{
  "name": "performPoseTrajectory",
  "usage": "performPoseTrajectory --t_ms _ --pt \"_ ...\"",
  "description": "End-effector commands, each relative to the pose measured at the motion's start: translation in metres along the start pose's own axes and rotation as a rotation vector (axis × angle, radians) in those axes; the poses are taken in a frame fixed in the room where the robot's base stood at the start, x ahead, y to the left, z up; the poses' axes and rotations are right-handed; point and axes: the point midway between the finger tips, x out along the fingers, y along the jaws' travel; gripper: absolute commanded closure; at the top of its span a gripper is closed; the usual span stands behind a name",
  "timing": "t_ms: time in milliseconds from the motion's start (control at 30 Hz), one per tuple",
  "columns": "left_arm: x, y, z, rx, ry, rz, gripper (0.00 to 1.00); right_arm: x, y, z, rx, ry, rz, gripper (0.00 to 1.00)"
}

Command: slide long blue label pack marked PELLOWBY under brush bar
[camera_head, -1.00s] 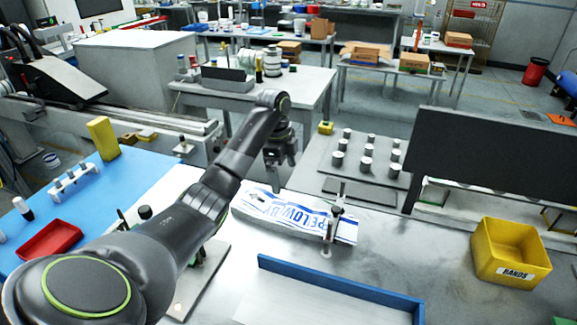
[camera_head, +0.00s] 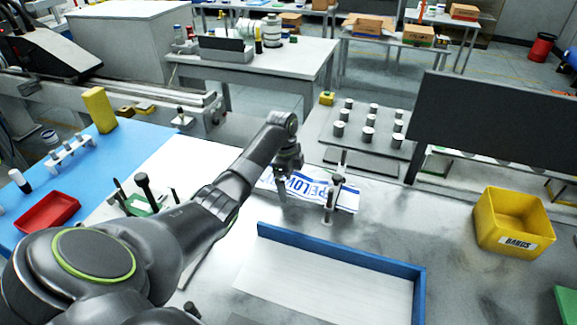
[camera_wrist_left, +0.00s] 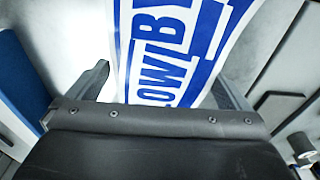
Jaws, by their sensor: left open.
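The long label pack (camera_head: 314,190), white with blue stripes and blue lettering, lies flat on the bench in the head view. Its left part is hidden behind my left gripper. A narrow bar on posts (camera_head: 329,209), which looks like the brush bar, crosses the pack near its right end. A short piece of the pack shows to the right of it. My left gripper (camera_head: 289,184) is open over the pack, left of the bar. In the left wrist view the lettered pack (camera_wrist_left: 165,50) runs between the open fingers (camera_wrist_left: 162,88); I cannot tell whether they touch it. My right gripper is out of view.
A blue-edged tray (camera_head: 340,256) lies in front of the pack. A plate with several metal pegs (camera_head: 345,131) and a dark upright panel (camera_head: 480,125) stand behind and right. A yellow BANDS bin (camera_head: 512,240) is at the right. The bench between bar and bin is clear.

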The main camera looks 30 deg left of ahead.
Motion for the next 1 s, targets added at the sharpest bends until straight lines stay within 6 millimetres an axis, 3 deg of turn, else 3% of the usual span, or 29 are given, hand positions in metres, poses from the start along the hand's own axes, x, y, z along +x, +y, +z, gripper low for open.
performPoseTrajectory --t_ms 200,467,900,1000 --pt "0.0135 0.0004 0.0003 0.001 0.0 0.001 0.0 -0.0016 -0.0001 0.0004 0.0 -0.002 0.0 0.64" --pt "0.0143 0.0003 0.0002 0.001 -0.001 0.0 0.0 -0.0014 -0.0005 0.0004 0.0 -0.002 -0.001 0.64" --pt "0.0123 -0.0007 -0.0003 0.002 0.0 -0.003 0.58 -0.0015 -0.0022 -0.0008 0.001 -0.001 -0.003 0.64" --pt "0.0116 -0.0007 -0.0007 0.002 0.0 -0.003 0.61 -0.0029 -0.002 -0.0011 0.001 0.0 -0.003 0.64"
